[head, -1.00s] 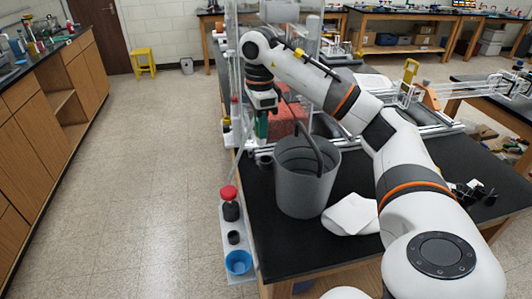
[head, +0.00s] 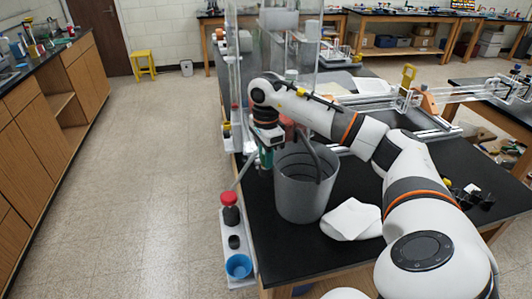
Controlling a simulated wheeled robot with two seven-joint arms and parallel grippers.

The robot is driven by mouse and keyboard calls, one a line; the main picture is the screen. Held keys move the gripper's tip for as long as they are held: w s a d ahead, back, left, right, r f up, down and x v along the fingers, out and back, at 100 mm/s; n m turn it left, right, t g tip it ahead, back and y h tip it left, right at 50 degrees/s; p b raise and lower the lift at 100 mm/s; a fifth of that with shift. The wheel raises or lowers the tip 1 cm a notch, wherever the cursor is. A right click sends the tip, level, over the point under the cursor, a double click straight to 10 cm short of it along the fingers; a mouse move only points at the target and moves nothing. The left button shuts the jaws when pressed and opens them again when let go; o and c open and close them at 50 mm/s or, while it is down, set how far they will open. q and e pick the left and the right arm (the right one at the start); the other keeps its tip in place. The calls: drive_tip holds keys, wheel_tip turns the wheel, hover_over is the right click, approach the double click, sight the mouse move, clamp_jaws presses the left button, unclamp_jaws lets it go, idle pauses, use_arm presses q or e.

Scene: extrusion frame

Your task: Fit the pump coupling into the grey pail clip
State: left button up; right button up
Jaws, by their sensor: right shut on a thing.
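The grey pail (head: 305,195) stands upright on the black table near its left edge. My right gripper (head: 266,150) is at the pail's upper left side, pointing down. A dark grey hose (head: 314,158) bends down into the pail. My left gripper is not in view.
A white cloth (head: 352,219) lies right of the pail. A red-capped bottle (head: 230,208) and a blue cup (head: 238,266) stand on a white strip along the table's left edge. Small black clips (head: 472,196) lie at the right. Clear panels and rails stand behind.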

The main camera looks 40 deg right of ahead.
drive_tip(key=shift+f, duration=0.1)
drive_tip(key=shift+f, duration=0.15)
drive_tip(key=o, duration=1)
drive_tip(key=shift+r, duration=0.2)
wheel_tip(320, 180, up, 7)
drive_tip(key=shift+w+r+b, duration=0.1)
drive_tip(key=shift+r+b, duration=0.05)
drive_tip(key=shift+b, duration=1.05)
wheel_tip(320, 180, up, 5)
drive_tip(key=shift+f+p, duration=0.15)
drive_tip(key=shift+p, duration=0.8)
